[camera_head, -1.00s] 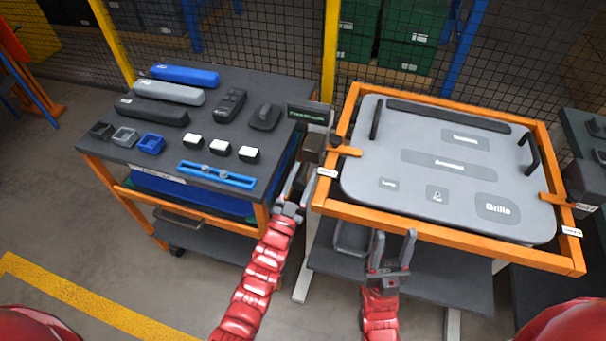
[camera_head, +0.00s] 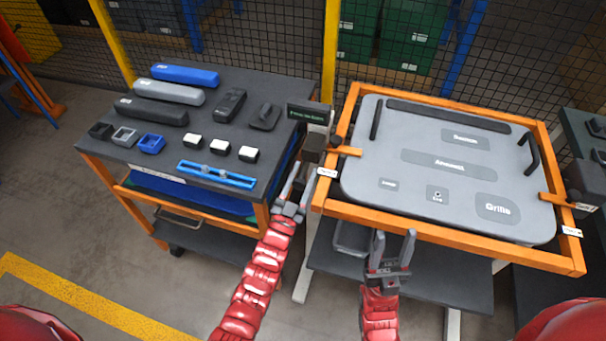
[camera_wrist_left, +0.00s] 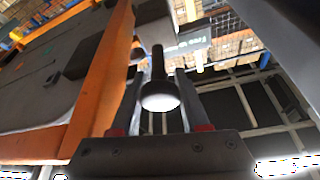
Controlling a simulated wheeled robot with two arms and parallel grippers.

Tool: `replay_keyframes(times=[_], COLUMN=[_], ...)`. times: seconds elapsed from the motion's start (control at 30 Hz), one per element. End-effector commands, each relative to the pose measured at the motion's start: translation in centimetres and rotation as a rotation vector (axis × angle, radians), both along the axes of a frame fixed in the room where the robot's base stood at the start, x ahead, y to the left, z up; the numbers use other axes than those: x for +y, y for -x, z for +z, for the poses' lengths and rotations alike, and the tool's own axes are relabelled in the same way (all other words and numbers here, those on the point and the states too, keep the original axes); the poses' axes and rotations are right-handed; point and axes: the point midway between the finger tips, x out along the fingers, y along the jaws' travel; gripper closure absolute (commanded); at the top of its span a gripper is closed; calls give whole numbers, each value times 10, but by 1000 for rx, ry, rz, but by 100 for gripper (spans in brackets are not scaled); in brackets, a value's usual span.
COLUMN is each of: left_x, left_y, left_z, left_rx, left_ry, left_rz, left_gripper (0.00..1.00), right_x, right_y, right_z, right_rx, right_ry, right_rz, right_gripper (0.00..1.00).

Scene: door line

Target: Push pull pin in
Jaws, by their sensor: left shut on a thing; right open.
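The pull pin (camera_wrist_left: 160,97) shows in the left wrist view as a dark shaft with a pale round end. It sits between the fingers of my left gripper (camera_wrist_left: 159,85), which is shut on it. In the head view my left gripper (camera_head: 301,176) is at the left side of the orange frame (camera_head: 440,232), below a dark block (camera_head: 313,150). The pin cannot be made out there. My right gripper (camera_head: 392,248) is open and empty, in front of the frame's near edge.
A grey door panel (camera_head: 400,185) with black handles lies in the orange frame. To the left, a dark cart (camera_head: 130,172) carries blue, grey and black parts. A small green-lettered display (camera_head: 307,114) stands between cart and frame. A wire mesh fence (camera_head: 270,40) is behind.

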Motion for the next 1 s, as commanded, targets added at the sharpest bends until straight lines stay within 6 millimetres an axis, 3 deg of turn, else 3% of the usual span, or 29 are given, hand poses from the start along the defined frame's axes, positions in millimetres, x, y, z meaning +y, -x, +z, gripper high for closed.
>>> replay_keyframes(times=[0.27,0.47,0.77,0.8,0.83,1.0], left_x=[-1,-9,-11,-11,-11,-10], left_y=[-3,-28,-33,-33,-33,-32], left_z=[-1,-3,1,2,1,1], left_rx=[-2,-5,-2,-2,-2,-1], left_ry=[1,1,1,1,1,0], left_rz=[-1,0,0,0,0,0], left_gripper=[100,100,100,47,42,42], right_x=[0,0,0,0,0,0], right_y=[0,0,0,0,0,0], right_z=[-5,-26,-24,-24,-24,-24], right_rx=[0,0,0,0,0,0], right_ry=[0,0,0,0,0,0], right_rz=[0,0,0,0,0,0], right_gripper=[50,50,50,50,50,50])
